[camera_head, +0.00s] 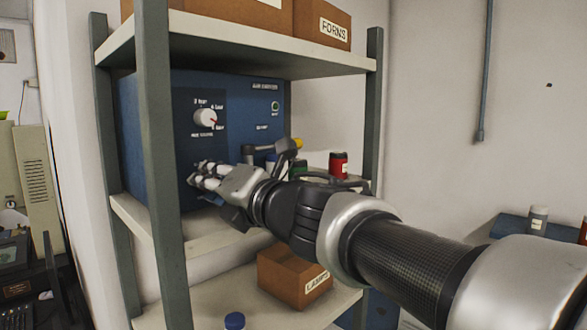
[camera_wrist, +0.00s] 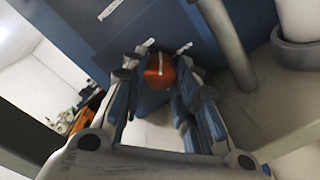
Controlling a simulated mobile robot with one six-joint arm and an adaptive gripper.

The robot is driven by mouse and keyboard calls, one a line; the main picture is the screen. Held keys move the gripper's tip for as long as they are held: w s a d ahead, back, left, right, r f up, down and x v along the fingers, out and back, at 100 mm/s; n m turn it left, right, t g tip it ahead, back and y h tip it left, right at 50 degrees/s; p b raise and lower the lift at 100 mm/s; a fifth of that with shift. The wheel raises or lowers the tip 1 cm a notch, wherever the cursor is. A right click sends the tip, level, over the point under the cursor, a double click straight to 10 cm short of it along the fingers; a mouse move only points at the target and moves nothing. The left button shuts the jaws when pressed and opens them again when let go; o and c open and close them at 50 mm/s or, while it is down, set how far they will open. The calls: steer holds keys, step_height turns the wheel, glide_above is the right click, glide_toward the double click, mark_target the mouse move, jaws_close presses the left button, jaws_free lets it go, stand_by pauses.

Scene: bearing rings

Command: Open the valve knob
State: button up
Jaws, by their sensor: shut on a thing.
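The valve knob, a round orange-red knob (camera_wrist: 160,68) with a pale line across its face, sits on the blue front panel in the wrist view. My gripper (camera_head: 196,176) reaches to the lower part of the blue machine (camera_head: 240,105) on the shelf. In the wrist view my gripper (camera_wrist: 158,80) has one finger on each side of the orange knob and is shut on it. The knob is hidden by my fingers in the head view. A white dial (camera_head: 205,117) with a red mark sits higher on the same panel, apart from my gripper.
A shelf post (camera_head: 160,160) stands close to the left of my gripper. A red-and-black can (camera_head: 338,165) and other small items stand on the shelf beyond my arm.

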steer(key=m+p, duration=0.4)
steer(key=m, duration=0.1)
steer(key=shift+r, duration=0.2)
steer(key=shift+f+m+p, duration=0.15)
steer(key=shift+m+p, duration=1.4)
steer(key=shift+m, duration=0.75)
steer(key=o, duration=1.1)
steer(key=shift+d, duration=0.15)
steer(key=v, duration=1.1)
steer(key=shift+s+d, duration=0.15)
steer(key=shift+d, duration=0.25)
